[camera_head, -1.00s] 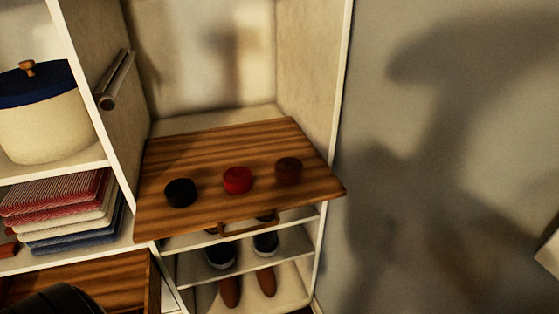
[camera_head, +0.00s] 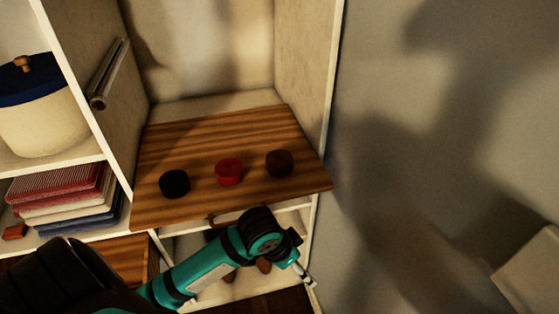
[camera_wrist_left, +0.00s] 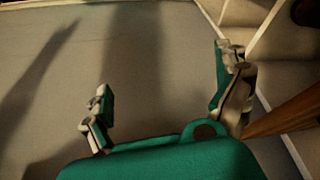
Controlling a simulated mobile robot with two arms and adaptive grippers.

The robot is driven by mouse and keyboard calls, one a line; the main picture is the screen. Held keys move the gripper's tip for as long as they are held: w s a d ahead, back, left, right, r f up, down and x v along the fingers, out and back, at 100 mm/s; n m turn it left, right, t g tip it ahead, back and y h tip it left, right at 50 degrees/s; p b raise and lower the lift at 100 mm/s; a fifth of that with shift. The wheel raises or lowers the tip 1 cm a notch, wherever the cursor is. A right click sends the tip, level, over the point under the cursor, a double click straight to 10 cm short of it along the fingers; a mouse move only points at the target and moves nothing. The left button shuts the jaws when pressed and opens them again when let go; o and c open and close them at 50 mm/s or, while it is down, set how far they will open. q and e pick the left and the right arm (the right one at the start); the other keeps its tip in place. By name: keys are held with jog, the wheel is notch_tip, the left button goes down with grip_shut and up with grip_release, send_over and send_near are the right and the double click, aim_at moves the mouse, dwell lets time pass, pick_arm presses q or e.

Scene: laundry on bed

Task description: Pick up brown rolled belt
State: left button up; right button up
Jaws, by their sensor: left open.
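The brown rolled belt (camera_head: 279,164) lies on the pulled-out wooden shelf (camera_head: 210,135), at the right end of a row of three rolls. A red roll (camera_head: 229,172) is beside it and a black roll (camera_head: 174,184) is at the left. My left gripper (camera_head: 304,274) is below and in front of the shelf's right part, apart from the belt. In the left wrist view the left gripper (camera_wrist_left: 162,72) is open with nothing between its fingers. The belt does not show in that view. My right gripper is not in view.
The shelf's front handle (camera_head: 226,216) is partly behind my left arm. Shoes on lower racks are mostly hidden. Folded cloths (camera_head: 70,200) and a lidded pot (camera_head: 40,110) stand on the left shelves. The grey wall (camera_head: 440,150) is at the right, with open space before it.

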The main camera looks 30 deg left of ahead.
pick_arm(q)
jog(key=w+a+r, duration=0.4)
jog(key=w+r, duration=0.1)
jog(key=w, duration=0.2)
jog(key=n+y, duration=0.1)
jog(key=n, duration=0.2)
send_near(279, 158)
jog(key=p+x, duration=0.3)
jog(key=shift+w+d+f, duration=0.1)
jog(key=shift+d+f, duration=0.15)
jog(key=p+x, duration=0.2)
jog(key=x, duration=0.2)
jog(key=shift+w+f, duration=0.1)
jog(key=shift+f, duration=0.25)
jog(key=shift+w+f, duration=0.15)
jog(key=shift+f, duration=0.3)
jog(key=shift+c, duration=0.3)
